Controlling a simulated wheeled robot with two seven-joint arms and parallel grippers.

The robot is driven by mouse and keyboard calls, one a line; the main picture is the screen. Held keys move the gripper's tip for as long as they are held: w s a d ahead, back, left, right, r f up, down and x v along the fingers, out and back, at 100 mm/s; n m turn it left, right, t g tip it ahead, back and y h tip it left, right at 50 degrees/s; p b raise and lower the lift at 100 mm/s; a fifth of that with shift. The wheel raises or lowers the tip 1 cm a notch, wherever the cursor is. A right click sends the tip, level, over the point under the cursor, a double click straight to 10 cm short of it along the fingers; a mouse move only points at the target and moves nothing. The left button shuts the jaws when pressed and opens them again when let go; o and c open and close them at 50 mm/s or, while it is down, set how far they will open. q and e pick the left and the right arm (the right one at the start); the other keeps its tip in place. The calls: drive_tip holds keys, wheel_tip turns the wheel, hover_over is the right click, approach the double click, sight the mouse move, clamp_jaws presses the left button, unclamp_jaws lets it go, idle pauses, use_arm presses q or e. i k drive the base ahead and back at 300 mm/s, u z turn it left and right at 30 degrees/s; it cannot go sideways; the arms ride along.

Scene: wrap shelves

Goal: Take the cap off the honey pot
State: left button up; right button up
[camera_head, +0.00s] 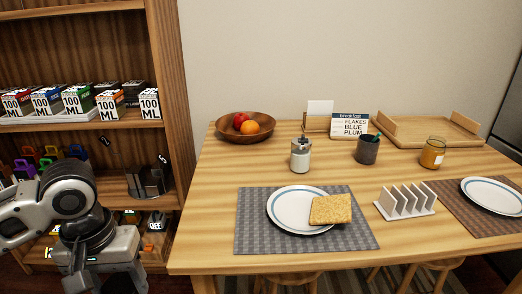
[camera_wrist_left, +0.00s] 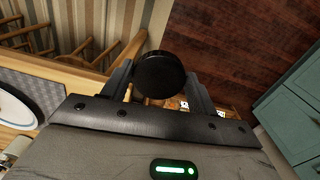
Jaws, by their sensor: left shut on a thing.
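The honey pot (camera_head: 433,153) looks to be the amber jar with a pale label, upright at the right back of the table; its top looks amber, with no dark cap visible on it. My left gripper (camera_head: 78,272) is at the lower left, off the table's left side and far from the jar. In the left wrist view the left gripper (camera_wrist_left: 160,88) is shut on a round black disc (camera_wrist_left: 160,72) that looks like a cap. The disc cannot be made out in the head view. My right gripper is not in view.
The wooden table (camera_head: 205,215) bears a fruit bowl (camera_head: 228,132), a pale jar (camera_head: 301,158), a dark cup (camera_head: 367,152), a toast rack (camera_head: 405,204), a wooden tray (camera_head: 425,128) and a plate with toast (camera_head: 330,209). A shelf (camera_head: 166,80) with boxes stands at left.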

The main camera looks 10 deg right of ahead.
sight(433, 151)
drive_tip(key=z, duration=1.8)
drive_tip(key=i, duration=1)
